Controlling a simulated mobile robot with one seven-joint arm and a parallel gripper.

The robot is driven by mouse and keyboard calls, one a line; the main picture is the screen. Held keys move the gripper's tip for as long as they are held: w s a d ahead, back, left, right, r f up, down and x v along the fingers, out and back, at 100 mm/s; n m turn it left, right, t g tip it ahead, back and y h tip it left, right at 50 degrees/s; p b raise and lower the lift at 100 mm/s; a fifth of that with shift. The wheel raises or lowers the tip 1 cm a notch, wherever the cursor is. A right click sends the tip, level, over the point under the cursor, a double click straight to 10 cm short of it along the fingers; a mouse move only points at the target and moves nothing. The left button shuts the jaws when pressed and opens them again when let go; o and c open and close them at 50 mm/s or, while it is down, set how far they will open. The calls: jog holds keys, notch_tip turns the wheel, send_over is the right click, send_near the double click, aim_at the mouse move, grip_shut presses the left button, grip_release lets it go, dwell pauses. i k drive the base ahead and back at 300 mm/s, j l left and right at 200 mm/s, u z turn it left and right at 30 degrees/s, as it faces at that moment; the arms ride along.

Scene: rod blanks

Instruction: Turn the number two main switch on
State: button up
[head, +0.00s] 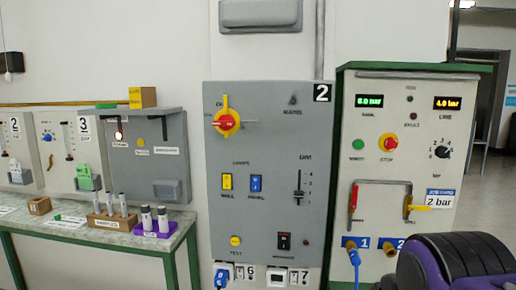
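My gripper is not in view. A dark, rounded part of my arm shows at the bottom right, well apart from the switch.
The panel also carries a yellow and a blue rocker, a slider (299,190) and a black switch (284,240). Right stands a green-framed pressure panel (372,105) with handles and hoses. Left is a bench (150,238) with vial racks. The space before the main switch looks clear.

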aim_at(226, 123)
jog(key=i+j+u, duration=0.2)
jog(key=u, duration=0.15)
jog(key=i+j+u, duration=0.2)
jog(key=j+u, duration=0.2)
jog(key=l+u, duration=0.1)
jog(key=u, duration=0.25)
jog(key=l+u, duration=0.15)
jog(key=u, duration=0.15)
jog(key=i+j+z, duration=0.15)
jog(key=z, duration=0.35)
jog(key=j, duration=0.1)
